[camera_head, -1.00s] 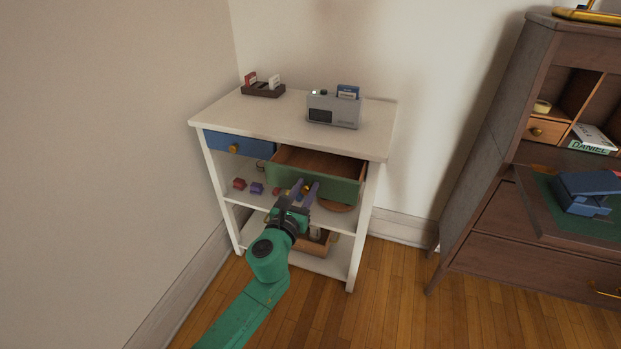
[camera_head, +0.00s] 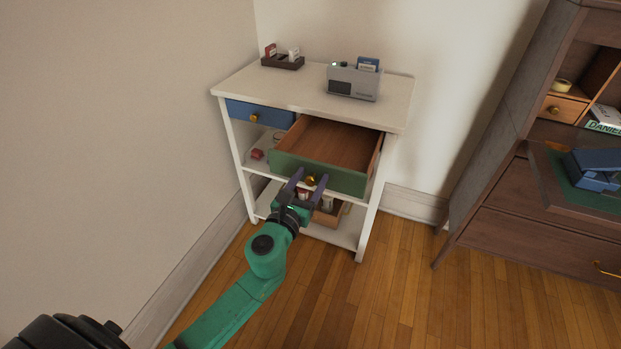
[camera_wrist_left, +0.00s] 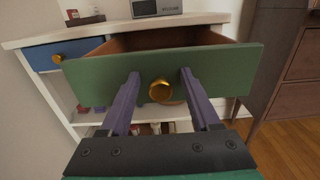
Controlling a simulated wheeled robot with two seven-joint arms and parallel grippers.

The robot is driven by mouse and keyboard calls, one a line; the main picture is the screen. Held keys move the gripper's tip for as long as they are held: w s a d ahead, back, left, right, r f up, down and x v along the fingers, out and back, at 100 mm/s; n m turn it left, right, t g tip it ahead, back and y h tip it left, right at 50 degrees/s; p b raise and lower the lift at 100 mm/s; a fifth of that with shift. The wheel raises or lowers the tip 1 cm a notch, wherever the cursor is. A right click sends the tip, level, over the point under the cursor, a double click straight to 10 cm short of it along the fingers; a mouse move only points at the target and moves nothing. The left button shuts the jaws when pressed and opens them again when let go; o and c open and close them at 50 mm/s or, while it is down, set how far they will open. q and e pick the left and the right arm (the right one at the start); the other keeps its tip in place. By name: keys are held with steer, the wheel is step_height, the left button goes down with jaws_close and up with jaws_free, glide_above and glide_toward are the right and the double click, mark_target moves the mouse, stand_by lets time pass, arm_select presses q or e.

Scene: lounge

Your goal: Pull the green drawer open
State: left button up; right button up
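The green drawer (camera_head: 345,181) stands pulled well out of the white shelf unit (camera_head: 300,89), and its brown wooden inside shows empty. Its round gold knob (camera_head: 310,181) sits in the middle of the front and also shows in the left wrist view (camera_wrist_left: 161,91). My left gripper (camera_head: 306,180) is open in front of the drawer. In the left wrist view its two purple fingers (camera_wrist_left: 160,76) stand on either side of the knob, with a visible gap on each side. My right gripper is out of view.
A closed blue drawer (camera_head: 275,117) is to the left. A grey device (camera_head: 353,82) and a dark card tray (camera_head: 283,62) stand on top. A lower shelf holds a wooden box (camera_head: 328,218). A dark wooden desk (camera_head: 530,230) is at the right; the floor (camera_head: 370,300) between is clear.

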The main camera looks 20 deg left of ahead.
arm_select(q)
steer(key=shift+s, duration=0.1)
steer(key=shift+s+f, duration=0.1)
steer(key=shift+s, duration=0.25)
steer(key=s+a+b, duration=0.1)
steer(key=s+b, duration=0.3)
steer(key=s, duration=0.9)
steer(key=shift+s, duration=0.35)
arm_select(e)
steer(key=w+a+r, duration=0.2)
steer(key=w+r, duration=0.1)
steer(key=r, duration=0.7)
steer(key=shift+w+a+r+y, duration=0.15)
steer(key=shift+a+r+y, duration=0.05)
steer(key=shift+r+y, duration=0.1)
